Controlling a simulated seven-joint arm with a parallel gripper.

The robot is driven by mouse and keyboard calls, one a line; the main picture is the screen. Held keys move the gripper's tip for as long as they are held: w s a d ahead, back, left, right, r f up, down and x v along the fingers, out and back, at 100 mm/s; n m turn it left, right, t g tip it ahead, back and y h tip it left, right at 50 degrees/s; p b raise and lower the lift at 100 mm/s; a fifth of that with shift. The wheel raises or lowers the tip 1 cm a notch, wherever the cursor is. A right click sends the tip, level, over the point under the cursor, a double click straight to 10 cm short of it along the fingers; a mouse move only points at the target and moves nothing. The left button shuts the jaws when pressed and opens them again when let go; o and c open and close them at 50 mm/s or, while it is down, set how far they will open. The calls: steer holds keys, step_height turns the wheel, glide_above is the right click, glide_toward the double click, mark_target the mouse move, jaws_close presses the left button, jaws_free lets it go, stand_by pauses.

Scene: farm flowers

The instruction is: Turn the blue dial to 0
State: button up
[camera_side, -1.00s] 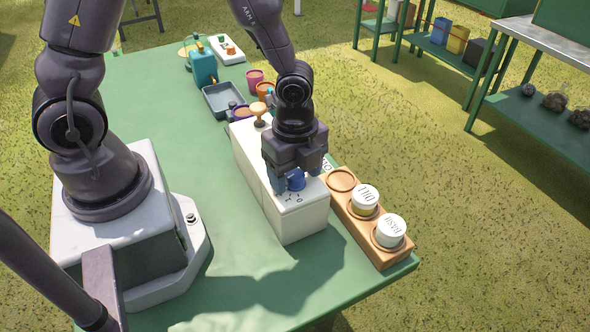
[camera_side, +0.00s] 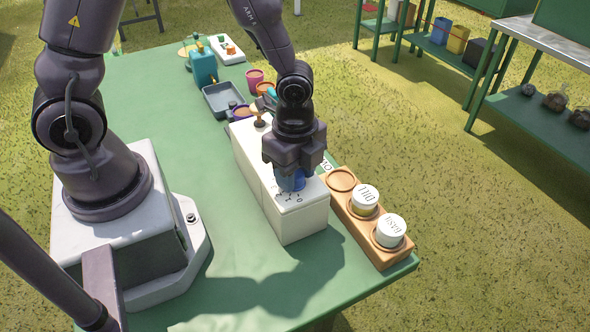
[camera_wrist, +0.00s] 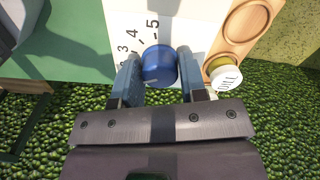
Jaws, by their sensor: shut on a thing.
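The blue dial (camera_wrist: 159,65) sits on top of the white box (camera_side: 303,222), near its front end. In the wrist view it lies between my gripper's (camera_wrist: 158,76) two blue-grey fingers, which are shut on it. The printed numbers 3, 4 and 5 show on the box beside the dial in that view. In the side view my gripper (camera_side: 291,180) points down over the dial and largely hides it, with a 0 visible on the box just right of it. The dial's pointer cannot be made out.
A wooden rack (camera_side: 369,237) with white-lidded jars, one marked DILL (camera_side: 364,196) and one BASIL (camera_side: 390,231), stands close to the right of the box. A knob (camera_side: 259,112), a grey tray (camera_side: 222,100) and small pots lie behind.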

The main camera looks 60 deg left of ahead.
steer(key=n, duration=0.5)
steer(key=shift+n, duration=2.5)
steer(key=o, duration=0.9)
steer(key=shift+r, duration=0.1)
step_height(320, 180, up, 13)
steer(key=shift+f, duration=0.1)
